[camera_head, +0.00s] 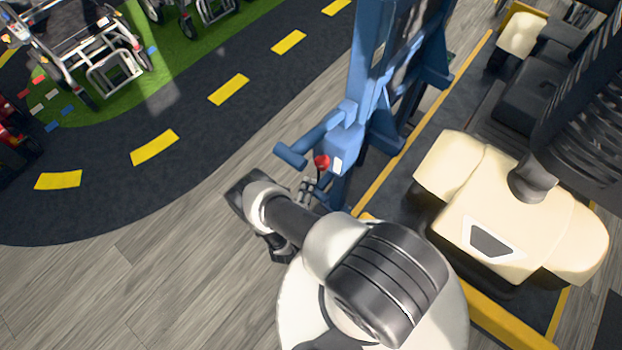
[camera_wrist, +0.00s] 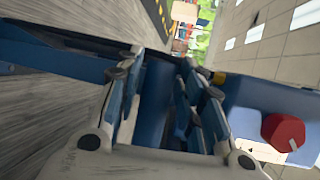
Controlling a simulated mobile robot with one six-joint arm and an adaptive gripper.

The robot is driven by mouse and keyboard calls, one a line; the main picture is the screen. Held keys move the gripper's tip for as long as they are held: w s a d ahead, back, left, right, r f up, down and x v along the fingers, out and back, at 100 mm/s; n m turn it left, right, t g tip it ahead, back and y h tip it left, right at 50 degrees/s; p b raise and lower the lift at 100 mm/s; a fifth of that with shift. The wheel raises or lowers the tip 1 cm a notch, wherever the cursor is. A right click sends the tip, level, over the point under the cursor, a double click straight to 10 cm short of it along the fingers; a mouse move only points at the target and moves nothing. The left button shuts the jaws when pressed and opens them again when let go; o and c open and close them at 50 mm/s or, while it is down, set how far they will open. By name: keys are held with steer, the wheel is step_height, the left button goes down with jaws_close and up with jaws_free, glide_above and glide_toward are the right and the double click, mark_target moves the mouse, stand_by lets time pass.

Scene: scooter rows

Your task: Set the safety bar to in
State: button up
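A blue padded bar (camera_head: 305,142), which looks like the safety bar, sticks out to the left from a blue upright post (camera_head: 368,70) in the head view. In the wrist view a blue bar (camera_wrist: 55,65) runs in from the left and passes behind the fingers. A red knob (camera_head: 321,162) sits on the blue housing below the bar; it also shows at the right of the wrist view (camera_wrist: 283,132). My gripper (camera_wrist: 160,65) is open, with blue surface showing between its fingers. Contact cannot be told. In the head view my gripper (camera_head: 308,190) is just below the knob.
A cream and black scooter (camera_head: 500,215) stands close on the right, inside yellow floor lines. A dark track with yellow dashes (camera_head: 155,147) curves on the left, with wheeled frames (camera_head: 100,60) beyond. Wooden floor (camera_head: 100,290) at lower left is clear.

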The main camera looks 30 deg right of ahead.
steer(key=b+x, duration=0.1)
steer(key=x, duration=0.4)
steer(key=shift+c, duration=0.6)
steer(key=shift+f, duration=0.1)
jaws_close()
steer(key=shift+s, duration=0.1)
